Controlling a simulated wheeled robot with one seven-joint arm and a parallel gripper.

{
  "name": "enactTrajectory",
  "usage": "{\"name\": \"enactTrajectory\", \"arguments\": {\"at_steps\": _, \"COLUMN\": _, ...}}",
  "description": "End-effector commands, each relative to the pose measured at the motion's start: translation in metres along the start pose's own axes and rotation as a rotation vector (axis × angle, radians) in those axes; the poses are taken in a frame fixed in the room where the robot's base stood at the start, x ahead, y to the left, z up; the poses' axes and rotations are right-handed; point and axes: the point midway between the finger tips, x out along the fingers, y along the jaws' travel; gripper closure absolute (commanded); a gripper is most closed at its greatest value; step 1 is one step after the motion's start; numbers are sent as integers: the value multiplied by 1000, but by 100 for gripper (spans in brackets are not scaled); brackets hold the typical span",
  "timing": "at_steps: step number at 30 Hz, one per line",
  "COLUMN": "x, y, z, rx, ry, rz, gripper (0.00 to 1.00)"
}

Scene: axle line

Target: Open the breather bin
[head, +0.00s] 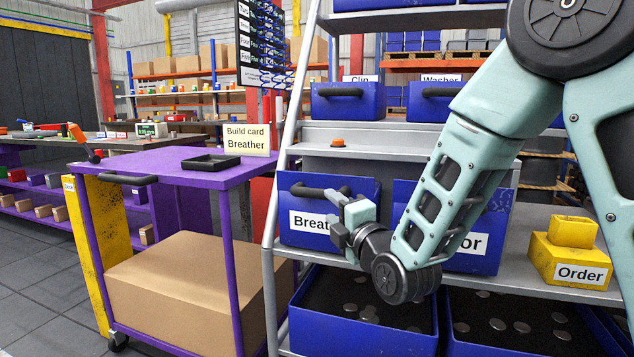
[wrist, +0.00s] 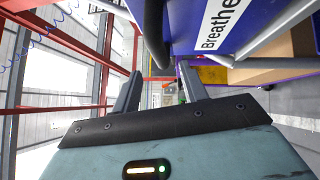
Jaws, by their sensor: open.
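The breather bin (head: 296,211) is a blue bin with a white label, partly covered by my gripper, on the middle shelf in the head view. It looks shut. Its black bar handle (head: 313,193) runs along the upper front. My gripper (head: 338,214) is open and empty in front of the bin, at the handle's right part. In the wrist view, the two fingers (wrist: 160,78) stand apart. The handle (wrist: 154,35) appears between and above their tips, and the bin's labelled front (wrist: 207,30) lies to the right. I cannot tell whether a finger touches the handle.
Another blue bin (head: 484,240) stands behind my arm. Clip (head: 347,103) and washer (head: 428,104) bins are above. Open blue bins (head: 320,320) with metal discs lie below. A yellow order bin (head: 570,262) is right. A purple cart (head: 215,178) with a build card reading Breather (head: 247,139) stands left.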

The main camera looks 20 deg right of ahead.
Motion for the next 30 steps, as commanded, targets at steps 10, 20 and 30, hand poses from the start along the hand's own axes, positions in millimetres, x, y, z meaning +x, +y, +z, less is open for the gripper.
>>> {"name": "enactTrajectory", "arguments": {"at_steps": 10, "x": 64, "y": 3, "z": 1, "rx": 1, "ry": -1, "rz": 1, "gripper": 57}}
{"name": "enactTrajectory", "arguments": {"at_steps": 20, "x": 80, "y": 0, "z": 0, "rx": -1, "ry": 0, "rz": 1, "gripper": 57}}
{"name": "enactTrajectory", "arguments": {"at_steps": 30, "x": 80, "y": 0, "z": 0, "rx": -1, "ry": 0, "rz": 0, "gripper": 100}}
